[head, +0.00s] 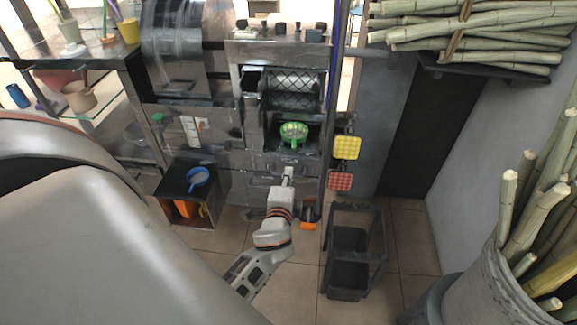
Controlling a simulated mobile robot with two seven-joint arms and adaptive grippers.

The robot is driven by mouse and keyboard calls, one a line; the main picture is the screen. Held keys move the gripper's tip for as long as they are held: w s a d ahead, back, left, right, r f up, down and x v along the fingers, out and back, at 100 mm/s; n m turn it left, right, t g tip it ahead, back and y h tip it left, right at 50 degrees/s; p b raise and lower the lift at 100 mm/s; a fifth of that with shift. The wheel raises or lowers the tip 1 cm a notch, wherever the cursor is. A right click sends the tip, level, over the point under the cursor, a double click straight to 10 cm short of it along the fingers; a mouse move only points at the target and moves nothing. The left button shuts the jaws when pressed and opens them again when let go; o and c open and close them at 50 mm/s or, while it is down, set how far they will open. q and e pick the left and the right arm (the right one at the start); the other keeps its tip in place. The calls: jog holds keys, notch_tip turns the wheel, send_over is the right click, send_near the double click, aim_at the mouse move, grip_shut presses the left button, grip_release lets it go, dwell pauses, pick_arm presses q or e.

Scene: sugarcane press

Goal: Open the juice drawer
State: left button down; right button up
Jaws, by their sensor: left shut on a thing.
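The juice drawer (262,164) is a metal front low in the steel sugarcane press, below the opening that holds a green strainer (293,133). My left gripper (288,174) is at the drawer front, shut on its handle. The fingers cover most of the handle, so its exact shape is hidden. The drawer front looks close to the press body; I cannot tell whether it stands out a little. My right gripper is not in view.
A black open box with a blue strainer (198,177) stands left of the gripper. Yellow and red pads (346,147) hang to the right. A black bin frame (353,250) stands on the floor at right. Cane fills a grey barrel (490,290). Tiled floor before the press is partly free.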

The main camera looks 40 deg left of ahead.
pick_arm(q)
jog(key=shift+s+d, duration=0.35)
jog(key=shift+s, duration=0.25)
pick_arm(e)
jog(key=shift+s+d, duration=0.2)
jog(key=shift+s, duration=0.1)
pick_arm(q)
jog(key=c, duration=2.2)
grip_release()
jog(key=shift+o, duration=0.2)
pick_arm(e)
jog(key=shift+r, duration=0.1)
pick_arm(q)
jog(key=shift+s, duration=0.1)
jog(key=v, duration=0.7)
jog(key=shift+s+d, duration=0.1)
jog(key=shift+d, duration=0.05)
